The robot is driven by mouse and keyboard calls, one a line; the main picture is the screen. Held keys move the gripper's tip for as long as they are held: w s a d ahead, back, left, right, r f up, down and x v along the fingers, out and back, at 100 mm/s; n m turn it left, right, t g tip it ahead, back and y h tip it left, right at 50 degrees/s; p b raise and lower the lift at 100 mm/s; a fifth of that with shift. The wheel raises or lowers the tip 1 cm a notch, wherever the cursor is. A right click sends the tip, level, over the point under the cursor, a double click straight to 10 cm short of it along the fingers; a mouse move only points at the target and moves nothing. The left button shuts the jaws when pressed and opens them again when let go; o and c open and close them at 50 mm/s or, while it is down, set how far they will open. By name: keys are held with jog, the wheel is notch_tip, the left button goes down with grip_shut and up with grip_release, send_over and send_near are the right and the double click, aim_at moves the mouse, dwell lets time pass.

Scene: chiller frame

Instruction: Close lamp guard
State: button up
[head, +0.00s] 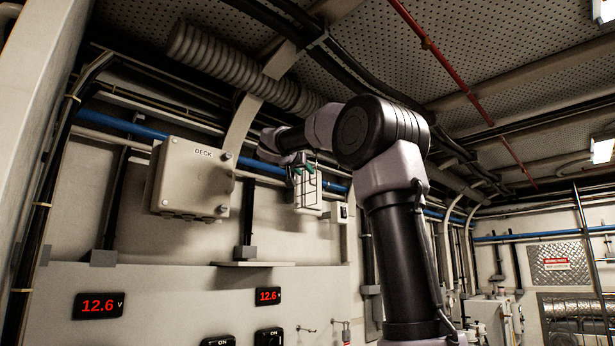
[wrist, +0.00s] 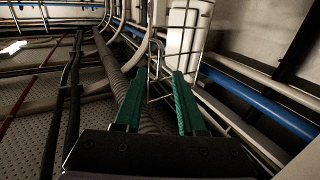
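The lamp is a white box-like body (head: 308,197) on the wall, right of the grey DECK box. It also shows at the top of the wrist view (wrist: 182,38). The lamp guard is a thin wire cage (wrist: 206,28) in front of it; in the head view it is too small to tell how far it stands open. My gripper (head: 302,168) is at the lamp's upper part. In the wrist view its green fingers (wrist: 158,75) are apart, with thin guard wires showing between and beyond the tips. I cannot tell whether they touch.
The grey DECK box (head: 193,180) is left of my gripper. A blue pipe (wrist: 262,102) and other conduits run along the wall close by. A ribbed duct (head: 235,65) passes above. A small shelf (head: 268,264) is below the lamp.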

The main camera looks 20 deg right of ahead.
jog(key=shift+x, duration=2.25)
grip_shut()
jog(key=shift+s, duration=0.1)
